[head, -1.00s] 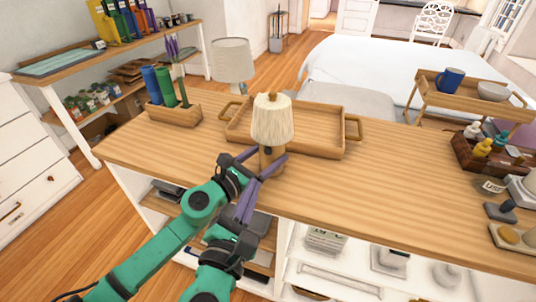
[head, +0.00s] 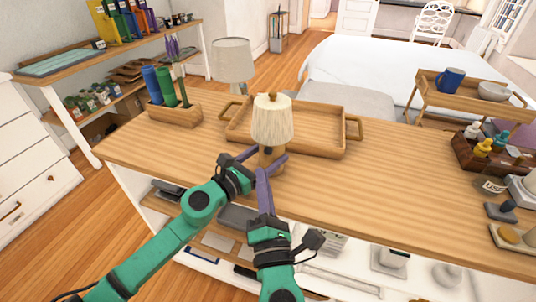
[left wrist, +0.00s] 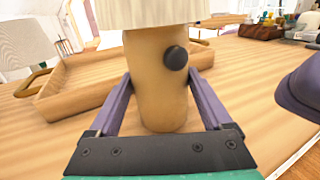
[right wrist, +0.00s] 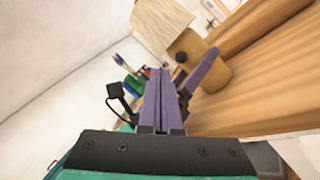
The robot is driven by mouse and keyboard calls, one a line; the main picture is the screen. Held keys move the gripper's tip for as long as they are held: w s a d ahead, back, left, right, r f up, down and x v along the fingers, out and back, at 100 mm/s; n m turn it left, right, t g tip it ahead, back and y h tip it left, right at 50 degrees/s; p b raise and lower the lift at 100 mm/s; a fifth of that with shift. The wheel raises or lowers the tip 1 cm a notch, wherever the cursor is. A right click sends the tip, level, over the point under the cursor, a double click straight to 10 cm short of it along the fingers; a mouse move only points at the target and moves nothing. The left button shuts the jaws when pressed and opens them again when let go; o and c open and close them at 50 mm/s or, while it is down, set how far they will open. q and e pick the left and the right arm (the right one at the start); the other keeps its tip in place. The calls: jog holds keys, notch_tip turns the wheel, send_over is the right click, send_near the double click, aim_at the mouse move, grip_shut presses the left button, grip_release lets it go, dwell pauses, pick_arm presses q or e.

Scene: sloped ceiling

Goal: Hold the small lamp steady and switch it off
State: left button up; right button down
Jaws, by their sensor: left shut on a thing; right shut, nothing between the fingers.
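The small lamp (head: 271,122) stands upright on the wooden counter, with a cream fringed shade and a round wooden base. A dark round knob (left wrist: 175,57) sticks out of the base, just under the shade. My left gripper (head: 265,160) is shut on the base, one finger on each side, as the left wrist view shows. My right gripper (head: 263,174) is shut and empty, its fingertips in front of and below the knob in the head view. In the right wrist view, the knob (right wrist: 181,57) is just right of the shut fingertips (right wrist: 160,72); contact cannot be told.
A wooden tray (head: 350,141) lies right behind the lamp. A larger lamp (head: 232,60) stands behind it. A wooden holder (head: 175,115) with blue and green rolls is at left. A dark box (head: 465,158) with bottles is at right.

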aim_at(270, 160)
jog(key=w+n+g+y, duration=0.1)
jog(key=w+y, duration=0.1)
jog(key=w+n+y, duration=0.1)
jog(key=y, duration=0.1)
jog(key=w+d+n+g+y, duration=0.1)
jog(key=w+y, duration=0.1)
jog(key=y, duration=0.1)
jog(key=shift+w+f+g, duration=0.3)
jog(key=shift+w, duration=0.05)
jog(key=shift+w, duration=0.1)
dwell(1.8)
jog(key=shift+w+d, duration=0.15)
jog(key=shift+w, duration=0.35)
jog(key=shift+s, duration=0.6)
jog(key=shift+s, duration=0.1)
